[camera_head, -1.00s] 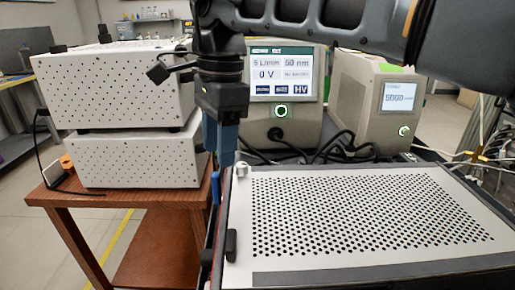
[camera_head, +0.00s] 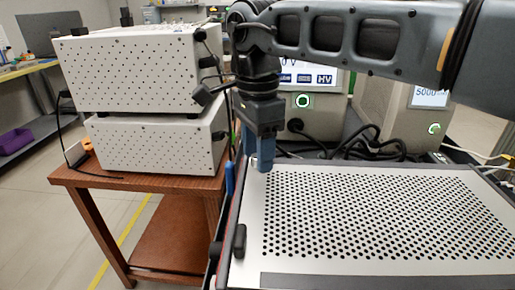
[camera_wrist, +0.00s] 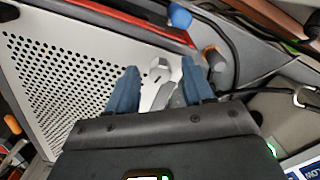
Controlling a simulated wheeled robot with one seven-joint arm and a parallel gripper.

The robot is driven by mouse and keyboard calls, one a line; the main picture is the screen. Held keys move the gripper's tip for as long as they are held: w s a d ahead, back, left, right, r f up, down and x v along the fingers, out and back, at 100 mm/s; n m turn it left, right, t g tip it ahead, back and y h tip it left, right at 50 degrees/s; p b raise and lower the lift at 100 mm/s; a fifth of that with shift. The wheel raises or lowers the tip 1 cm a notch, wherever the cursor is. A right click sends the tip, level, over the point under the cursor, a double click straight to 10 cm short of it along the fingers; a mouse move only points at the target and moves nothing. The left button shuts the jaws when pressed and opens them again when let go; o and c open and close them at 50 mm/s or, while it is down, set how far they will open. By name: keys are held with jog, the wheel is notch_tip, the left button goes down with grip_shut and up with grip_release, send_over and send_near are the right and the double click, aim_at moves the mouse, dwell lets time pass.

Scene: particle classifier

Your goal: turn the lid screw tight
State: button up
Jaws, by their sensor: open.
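The lid screw (camera_wrist: 160,72) is a silver knob at the corner of the white perforated lid (camera_wrist: 112,42) in the wrist view. My gripper (camera_wrist: 159,66) points at it with two blue fingers apart, one on each side of the screw. Whether the fingers touch it I cannot tell. In the head view my gripper (camera_head: 259,164) points down at the far left corner of the lid (camera_head: 252,215), and the fingers hide the screw there.
A blue-tipped post (camera_head: 229,180) and a black handle (camera_head: 239,241) stand along the lid's left edge. Instruments with screens (camera_head: 315,110) and black cables (camera_head: 350,142) lie behind it. White perforated boxes (camera_head: 155,145) sit on a brown table at left.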

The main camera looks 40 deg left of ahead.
jog(key=shift+c, duration=0.2)
grip_shut()
